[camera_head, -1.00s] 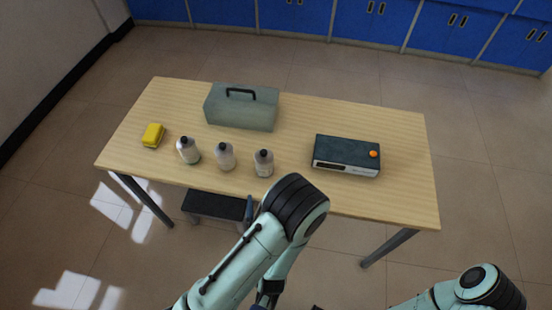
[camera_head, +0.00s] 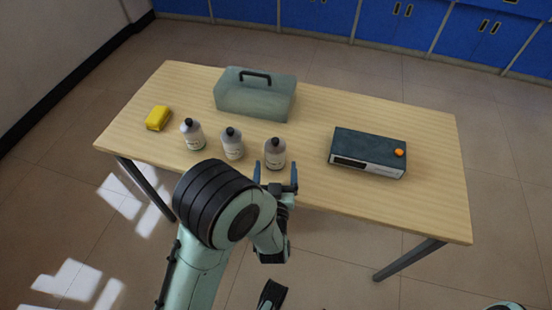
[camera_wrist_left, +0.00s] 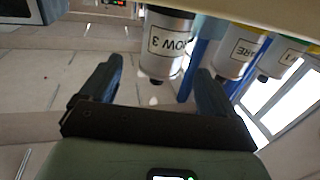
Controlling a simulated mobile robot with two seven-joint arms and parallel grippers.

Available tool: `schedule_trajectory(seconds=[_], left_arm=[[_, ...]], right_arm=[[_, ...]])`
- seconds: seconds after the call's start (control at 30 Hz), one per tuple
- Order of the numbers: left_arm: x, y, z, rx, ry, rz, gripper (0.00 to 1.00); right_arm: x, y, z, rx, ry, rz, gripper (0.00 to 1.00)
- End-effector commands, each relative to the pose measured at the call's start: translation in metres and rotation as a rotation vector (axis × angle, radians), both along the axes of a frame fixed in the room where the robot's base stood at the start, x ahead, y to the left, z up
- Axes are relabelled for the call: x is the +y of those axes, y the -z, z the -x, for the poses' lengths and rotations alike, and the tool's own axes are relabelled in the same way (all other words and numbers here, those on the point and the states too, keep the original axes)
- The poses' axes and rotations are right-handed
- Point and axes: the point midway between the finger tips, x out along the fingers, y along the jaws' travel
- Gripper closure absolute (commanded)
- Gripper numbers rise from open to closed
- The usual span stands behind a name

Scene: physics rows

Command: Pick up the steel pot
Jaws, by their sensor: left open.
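I see no steel pot in these frames. My left gripper (camera_head: 275,180) is open at the table's near edge, its two fingers pointing at the rightmost of three pale bottles with dark caps (camera_head: 275,155). In the left wrist view the open fingers (camera_wrist_left: 158,80) stand on either side of a labelled bottle (camera_wrist_left: 165,45), whose label reads partly "OW 3". I cannot tell whether they touch it. A dark part at the bottom edge of the head view may belong to my right gripper; its fingers cannot be made out.
The wooden table (camera_head: 400,210) also bears the middle bottle (camera_head: 232,145), the left bottle (camera_head: 193,137), a yellow block-like object (camera_head: 158,118), a translucent grey-green box with a handle (camera_head: 255,98) and a dark device with an orange knob (camera_head: 367,150). The table's right end is clear.

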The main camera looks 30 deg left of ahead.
Motion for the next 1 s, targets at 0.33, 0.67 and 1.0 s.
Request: schedule_trajectory(seconds=[0.33, 0.67, 1.0], left_arm=[[0.024, 0.008, -0.038, 0.000, -0.003, 0.000, 0.11], [0.027, 0.008, -0.045, 0.001, -0.001, 0.000, 0.11], [0.027, 0.007, -0.045, -0.002, -0.001, -0.001, 0.83]], right_arm=[[-0.007, 0.011, -0.014, -0.035, 0.015, 0.018, 0.62], [-0.008, 0.011, -0.015, -0.040, 0.017, 0.020, 0.62], [-0.007, 0.011, -0.015, -0.039, 0.016, 0.019, 0.62]])
